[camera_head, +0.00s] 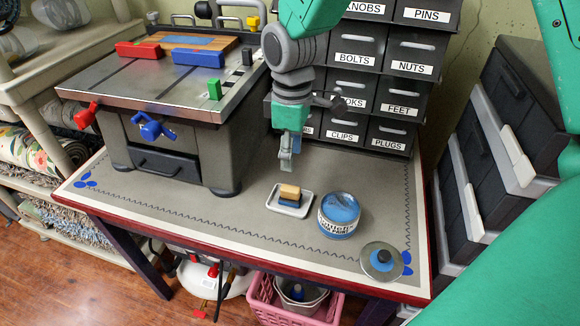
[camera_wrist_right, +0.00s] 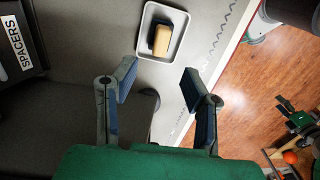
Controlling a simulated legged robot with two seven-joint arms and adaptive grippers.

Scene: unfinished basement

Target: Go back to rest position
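My right gripper (camera_head: 287,153) hangs over the table, pointing down, behind the small white tray (camera_head: 303,210). In the right wrist view the gripper (camera_wrist_right: 158,86) is open, its two fingers apart with nothing between them. The tray (camera_wrist_right: 142,45) lies beyond the fingertips in that view, apart from them. A sponge-like block (camera_head: 290,192), tan on top and dark blue below, rests in the tray. My left gripper is not in the head view.
An open tin with blue contents (camera_head: 338,224) and a round metal lid (camera_head: 381,262) stand on the table (camera_head: 250,222). A workbench-like box (camera_head: 165,145) fills the left. Labelled drawers (camera_head: 352,87) stand behind. A pink basket (camera_head: 320,308) is below.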

